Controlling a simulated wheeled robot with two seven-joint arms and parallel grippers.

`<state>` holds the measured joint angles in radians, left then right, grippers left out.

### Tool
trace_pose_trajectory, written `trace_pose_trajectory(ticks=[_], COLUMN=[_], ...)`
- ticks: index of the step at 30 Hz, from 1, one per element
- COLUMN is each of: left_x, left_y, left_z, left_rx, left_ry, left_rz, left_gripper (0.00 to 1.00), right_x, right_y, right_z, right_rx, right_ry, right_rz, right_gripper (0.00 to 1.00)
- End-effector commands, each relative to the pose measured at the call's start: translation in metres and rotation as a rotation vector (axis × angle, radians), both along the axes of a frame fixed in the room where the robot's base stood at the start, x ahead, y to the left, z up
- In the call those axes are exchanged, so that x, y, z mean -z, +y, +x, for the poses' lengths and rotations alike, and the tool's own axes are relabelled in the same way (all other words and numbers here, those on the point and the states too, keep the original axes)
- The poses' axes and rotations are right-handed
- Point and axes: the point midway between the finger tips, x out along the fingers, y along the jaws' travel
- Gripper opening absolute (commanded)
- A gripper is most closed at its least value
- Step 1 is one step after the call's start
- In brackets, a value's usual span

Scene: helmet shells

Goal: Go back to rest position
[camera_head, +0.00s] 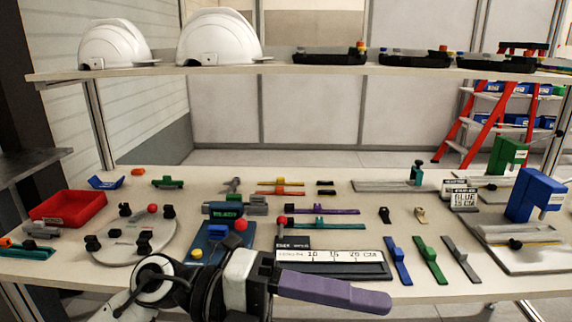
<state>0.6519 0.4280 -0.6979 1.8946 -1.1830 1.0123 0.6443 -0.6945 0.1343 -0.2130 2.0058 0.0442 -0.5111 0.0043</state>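My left gripper (333,293) is low in the head view, at the front edge of the table, with its arm coming in from the bottom left. Its purple finger part points right and is seen side-on. Only one finger shows clearly, so the gap between the fingers is hidden and I cannot tell if it is open or shut. No separate object shows in it. My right gripper is not in view. Two white helmet shells (112,45) and (217,38) stand on the upper shelf at the left.
The table (330,183) carries a red tray (68,208), a round plate (130,240), a length gauge (335,262), a blue clamp fixture (535,195) and several coloured straps (398,260). Black trays (330,58) line the shelf (300,70). A red ladder (487,125) stands behind.

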Motion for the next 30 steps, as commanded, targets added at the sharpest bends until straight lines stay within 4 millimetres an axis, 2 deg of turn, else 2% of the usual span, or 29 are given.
trace_pose_trajectory(ticks=[1, 3, 5, 7, 8, 10, 12, 14, 15, 17, 19, 21, 24, 27, 30], left_x=[-0.014, -0.029, -0.033, -0.023, -0.014, 0.017, 0.06, 0.101, 0.129, 0.17, 0.217, 0.261, 0.313, 0.349, 0.37], left_y=[-0.001, 0.006, 0.019, 0.041, 0.053, 0.081, 0.111, 0.134, 0.147, 0.166, 0.184, 0.2, 0.215, 0.224, 0.229], left_z=[0.003, 0.02, 0.04, 0.066, 0.078, 0.101, 0.115, 0.118, 0.115, 0.106, 0.087, 0.061, 0.018, -0.021, -0.05], left_rx=[-0.052, -0.155, -0.264, -0.412, -0.483, -0.656, -0.833, -0.971, -1.057, -1.179, -1.31, -1.43, -1.568, -1.662, -1.72], left_ry=[0.106, 0.241, 0.366, 0.518, 0.585, 0.748, 0.909, 1.034, 1.114, 1.229, 1.36, 1.485, 1.643, 1.768, 1.85], left_rz=[-0.138, -0.31, -0.44, -0.565, -0.608, -0.688, -0.733, -0.746, -0.743, -0.728, -0.694, -0.643, -0.559, -0.48, -0.421], left_gripper=[0.57, 0.57, 0.57, 0.57, 0.57, 0.57, 0.57, 0.57, 0.57, 0.57, 0.57, 0.57, 0.57, 0.57, 0.57], right_x=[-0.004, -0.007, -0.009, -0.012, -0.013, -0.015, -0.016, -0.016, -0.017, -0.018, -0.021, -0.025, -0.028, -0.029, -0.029], right_y=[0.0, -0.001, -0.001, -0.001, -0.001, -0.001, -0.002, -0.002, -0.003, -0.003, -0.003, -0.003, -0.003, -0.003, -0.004], right_z=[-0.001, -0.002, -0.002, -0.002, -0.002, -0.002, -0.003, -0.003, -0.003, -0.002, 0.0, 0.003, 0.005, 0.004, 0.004], right_rx=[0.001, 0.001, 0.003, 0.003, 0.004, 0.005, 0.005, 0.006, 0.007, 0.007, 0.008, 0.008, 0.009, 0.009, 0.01], right_ry=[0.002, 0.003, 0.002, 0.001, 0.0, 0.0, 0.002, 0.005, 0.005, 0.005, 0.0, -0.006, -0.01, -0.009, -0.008], right_rz=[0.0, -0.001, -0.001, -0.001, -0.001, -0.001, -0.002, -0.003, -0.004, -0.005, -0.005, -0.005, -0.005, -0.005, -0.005], right_gripper=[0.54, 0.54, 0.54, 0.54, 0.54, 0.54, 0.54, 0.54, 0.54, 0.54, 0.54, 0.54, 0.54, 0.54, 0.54])
